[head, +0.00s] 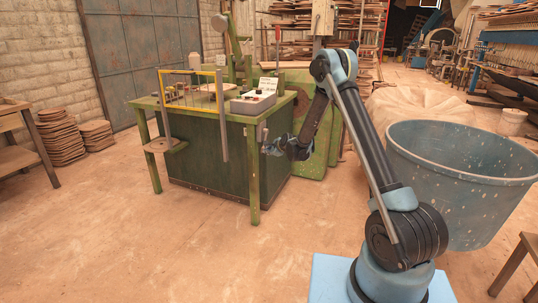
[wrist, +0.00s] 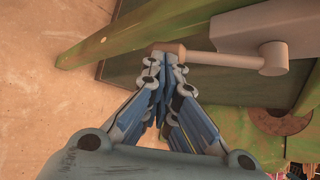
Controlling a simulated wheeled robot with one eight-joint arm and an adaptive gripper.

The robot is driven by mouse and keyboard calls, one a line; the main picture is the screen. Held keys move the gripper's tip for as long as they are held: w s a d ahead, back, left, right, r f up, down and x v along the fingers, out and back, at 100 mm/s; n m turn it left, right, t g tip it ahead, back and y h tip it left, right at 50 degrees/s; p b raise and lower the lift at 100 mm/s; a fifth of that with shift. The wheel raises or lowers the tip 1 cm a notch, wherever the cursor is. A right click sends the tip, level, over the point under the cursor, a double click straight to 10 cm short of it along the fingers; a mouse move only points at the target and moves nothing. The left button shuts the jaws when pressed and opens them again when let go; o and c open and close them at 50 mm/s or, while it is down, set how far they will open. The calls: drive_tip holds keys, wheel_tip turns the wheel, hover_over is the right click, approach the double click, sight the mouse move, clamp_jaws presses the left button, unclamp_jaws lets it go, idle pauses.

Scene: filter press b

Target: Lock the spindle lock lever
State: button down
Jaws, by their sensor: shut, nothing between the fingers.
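The spindle lock lever (wrist: 225,59) shows in the wrist view as a grey rod. A brown knob (wrist: 168,47) is at its left end and a round grey pivot (wrist: 273,58) at its right end, beside a grey block (wrist: 250,27). My gripper (wrist: 164,58) is shut and empty. Its fingertips are right at the knob in the picture and partly overlap it; I cannot tell whether they touch. In the head view my gripper (head: 268,148) is at the right side of the green machine table (head: 212,150), and the lever is too small to make out clearly.
A grey control box (head: 253,103) and a yellow frame (head: 190,72) stand on the machine table. A large blue tub (head: 455,190) stands to the right of my arm. A green leg (head: 253,180) is close to my gripper. The floor in front is clear.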

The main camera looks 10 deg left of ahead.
drive_tip(key=shift+w+d, duration=0.1)
idle(0.7)
drive_tip(key=s+d+r, duration=0.1)
drive_tip(key=s+d, duration=0.3)
drive_tip(key=d, duration=0.4)
drive_tip(key=shift+s+r, duration=0.35)
drive_tip(key=shift+s, duration=0.05)
idle(0.3)
